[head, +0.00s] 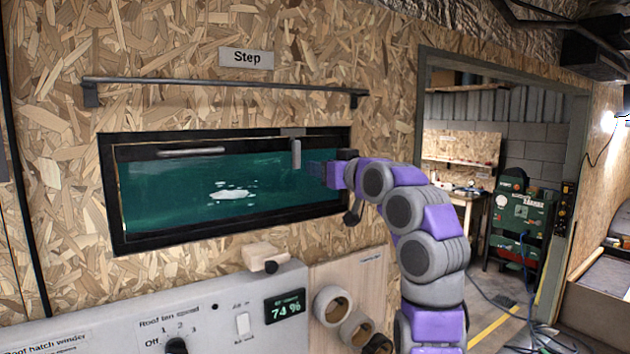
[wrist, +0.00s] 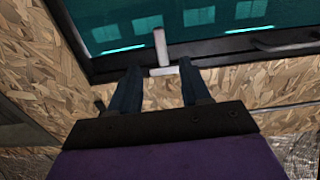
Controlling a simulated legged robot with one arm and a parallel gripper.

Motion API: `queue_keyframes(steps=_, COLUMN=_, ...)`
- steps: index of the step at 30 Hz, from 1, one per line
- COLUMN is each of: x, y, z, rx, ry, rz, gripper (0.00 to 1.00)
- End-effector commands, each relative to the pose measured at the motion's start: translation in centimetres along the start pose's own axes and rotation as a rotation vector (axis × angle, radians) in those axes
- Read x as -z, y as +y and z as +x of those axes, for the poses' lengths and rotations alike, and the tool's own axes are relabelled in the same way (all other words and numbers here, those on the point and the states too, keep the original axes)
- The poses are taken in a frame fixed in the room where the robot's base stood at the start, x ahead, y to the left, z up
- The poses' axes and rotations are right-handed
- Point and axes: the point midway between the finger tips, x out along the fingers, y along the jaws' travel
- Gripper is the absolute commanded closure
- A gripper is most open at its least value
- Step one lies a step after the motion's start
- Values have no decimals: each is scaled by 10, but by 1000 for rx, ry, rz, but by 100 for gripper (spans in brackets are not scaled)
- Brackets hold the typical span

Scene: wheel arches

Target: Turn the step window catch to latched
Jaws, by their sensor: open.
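The step window (head: 230,190) is a dark-framed pane with teal glass, under a sign (head: 246,57) reading "Step". Its catch (head: 296,152) is a small pale grey lever at the top of the frame, right of centre, hanging straight down from a plate. In the wrist view the catch (wrist: 161,47) appears inverted, pointing up from its plate. My gripper (head: 325,173) is just right of the catch in the head view. In the wrist view my gripper (wrist: 159,68) is open and empty, one finger to each side of the catch; I cannot tell the remaining gap in depth.
A grey rail (head: 225,86) runs above the window. A long handle (head: 190,151) lies along the frame's upper left. Below are a control panel (head: 215,310) with a knob and display, a wooden block (head: 263,255) and round holders (head: 333,305). A doorway opens at right.

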Motion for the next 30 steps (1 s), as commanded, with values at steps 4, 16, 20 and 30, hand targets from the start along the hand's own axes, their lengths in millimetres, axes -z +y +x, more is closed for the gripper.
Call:
queue_keyframes(steps=4, x=-3, y=0, z=-25, rx=-3, ry=6, rz=-3, gripper=53)
queue_keyframes(steps=16, x=-2, y=1, z=-63, rx=-2, ry=0, rz=-1, gripper=53)
queue_keyframes(steps=20, x=0, y=0, z=-65, rx=-1, ry=1, rz=-1, gripper=53)
queue_keyframes(steps=30, x=1, y=3, z=-64, rx=-6, ry=-10, rz=12, gripper=53)
